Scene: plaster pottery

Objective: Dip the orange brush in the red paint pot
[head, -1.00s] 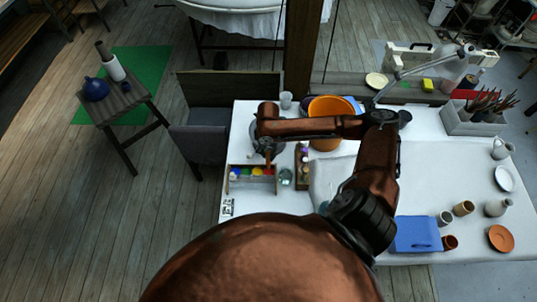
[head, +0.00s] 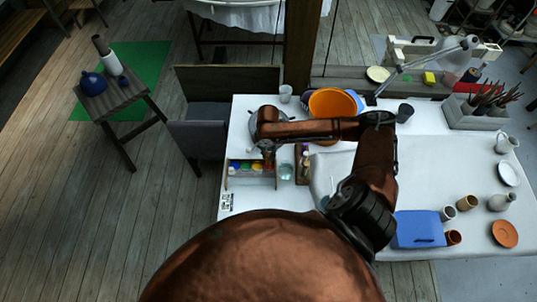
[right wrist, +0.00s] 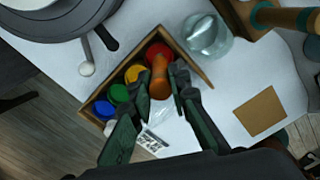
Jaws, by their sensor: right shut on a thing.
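My right gripper (right wrist: 162,82) is shut on the orange brush (right wrist: 157,86), whose rounded orange end shows between the fingers in the right wrist view. The brush points down toward the red paint pot (right wrist: 157,51), which is partly hidden behind it. Whether the brush tip is inside the pot or above it I cannot tell. The red pot is at one end of a wooden paint box, beside the yellow pot (right wrist: 134,73). In the head view my right gripper (head: 268,155) is over the right end of the box. My left gripper is not in view.
The green pot (right wrist: 119,93) and blue pot (right wrist: 104,109) fill the box's other end. A glass jar (right wrist: 207,36) stands close beside the box. An orange bowl (head: 334,103) is behind my arm; a blue box (head: 418,229) lies at the right on the white table.

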